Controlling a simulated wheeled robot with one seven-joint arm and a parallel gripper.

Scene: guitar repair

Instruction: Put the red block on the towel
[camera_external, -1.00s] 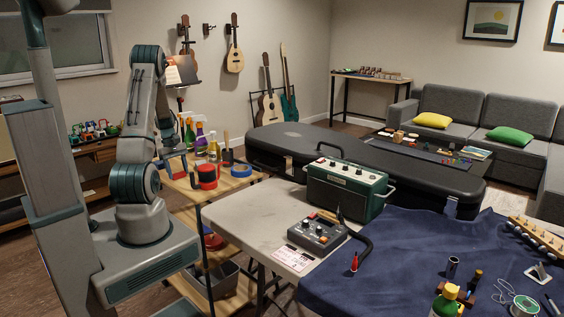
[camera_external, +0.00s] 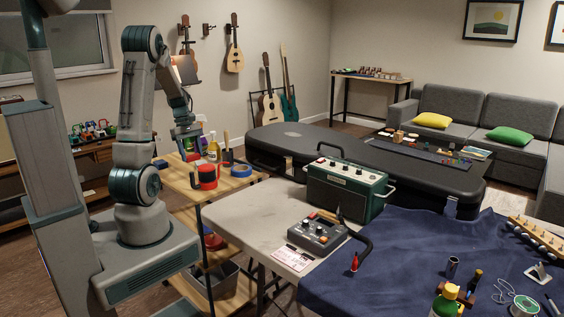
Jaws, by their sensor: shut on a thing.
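My gripper (camera_external: 188,153) hangs over the wooden shelf unit at the left, pointing down, above and left of a red mug-like thing. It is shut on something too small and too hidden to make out. I cannot pick out a red block with certainty. A large dark blue cloth (camera_external: 400,258) covers the right part of the front table; I cannot tell whether it is the towel. My gripper is well to the left of that cloth.
The shelf unit (camera_external: 235,182) holds the red mug-like thing (camera_external: 207,177), blue tape (camera_external: 241,171) and bottles. On the front table (camera_external: 238,214) stand a green amplifier (camera_external: 345,188) and a grey pedal box (camera_external: 317,232). A black guitar case (camera_external: 390,163) lies behind.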

